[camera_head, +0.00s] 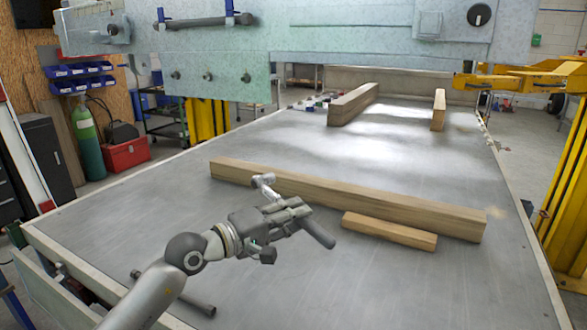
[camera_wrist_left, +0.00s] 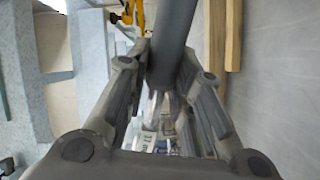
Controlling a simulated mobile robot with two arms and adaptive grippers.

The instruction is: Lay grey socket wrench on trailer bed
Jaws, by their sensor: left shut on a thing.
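The grey socket wrench (camera_head: 319,234) is held in my left gripper (camera_head: 298,210), above the grey metal trailer bed (camera_head: 330,290). Its dark round handle sticks out past the fingertips, toward the lower right in the head view. A silver part (camera_head: 265,184) shows on the far side of the gripper and looks like the wrench's other end. In the left wrist view the wrench (camera_wrist_left: 175,40) runs between the two fingers (camera_wrist_left: 160,85), with a silver section deeper in. The fingers hide part of it. I cannot tell its exact height above the bed. My right gripper is out of view.
A long wooden beam (camera_head: 400,204) and a shorter block (camera_head: 390,231) lie just beyond the gripper. A dark bar-like tool (camera_head: 185,297) lies on the bed beside my arm. More beams (camera_head: 353,103) lie at the back. The bed's right front is clear.

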